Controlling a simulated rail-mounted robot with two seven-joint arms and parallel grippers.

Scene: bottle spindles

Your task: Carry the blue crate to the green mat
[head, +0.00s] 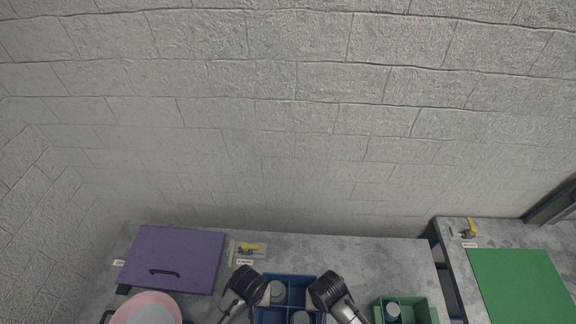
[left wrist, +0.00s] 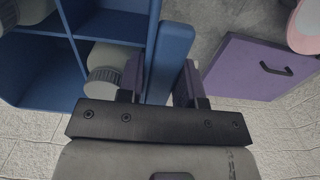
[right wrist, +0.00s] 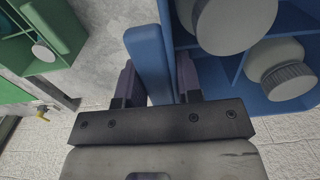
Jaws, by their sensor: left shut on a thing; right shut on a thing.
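The blue crate (head: 290,275) is divided into compartments and holds grey-white bottles (head: 301,317). It is at the bottom middle of the head view, over the left counter, and its near part is cut off. My left gripper (head: 261,284) is shut on its left wall, which also shows between the jaws in the left wrist view (left wrist: 170,60). My right gripper (head: 316,288) is shut on its right wall, seen between the jaws in the right wrist view (right wrist: 150,62). I cannot tell whether the crate touches the counter. The green mat (head: 522,285) lies flat and bare on the right counter.
A green crate (head: 426,309) with a bottle stands right of the blue crate. A gap (head: 447,275) separates the two counters. A purple panel with a handle (head: 172,258) and a pink-rimmed dish (head: 173,303) are at left. Yellow-handled fixtures (head: 249,247) (head: 470,229) sit along the back.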

